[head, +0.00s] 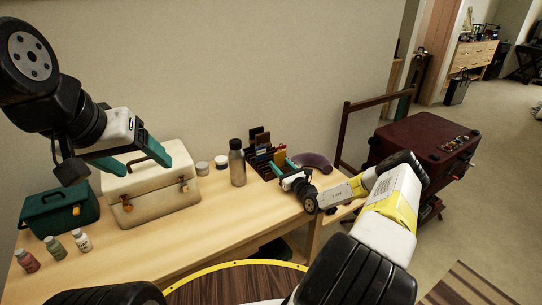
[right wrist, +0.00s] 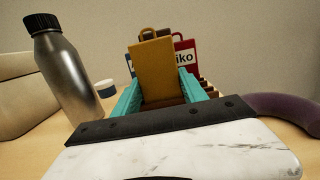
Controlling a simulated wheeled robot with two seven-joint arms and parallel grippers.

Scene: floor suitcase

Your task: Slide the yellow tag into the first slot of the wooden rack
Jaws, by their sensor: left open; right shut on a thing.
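The yellow tag (right wrist: 157,72) stands upright between the teal fingers of my right gripper (right wrist: 158,92) in the right wrist view. The gripper is shut on it. The wooden rack (right wrist: 207,87) is just behind the tag, with a red tag and a bluish tag standing in it. The held tag hides most of the rack and its slots, so I cannot tell whether its lower edge is in a slot. In the head view the dark rack (head: 254,167) is at the back of the table, with my right gripper at its right. My left gripper (head: 140,160) is open and empty above a cream box.
A dark grey bottle (head: 237,162) stands left of the rack, beside two small jars (head: 212,166). A purple curved object (head: 312,161) lies to the right. The cream box (head: 150,195), a green box (head: 58,210) and small bottles (head: 54,244) fill the left. The table's front middle is clear.

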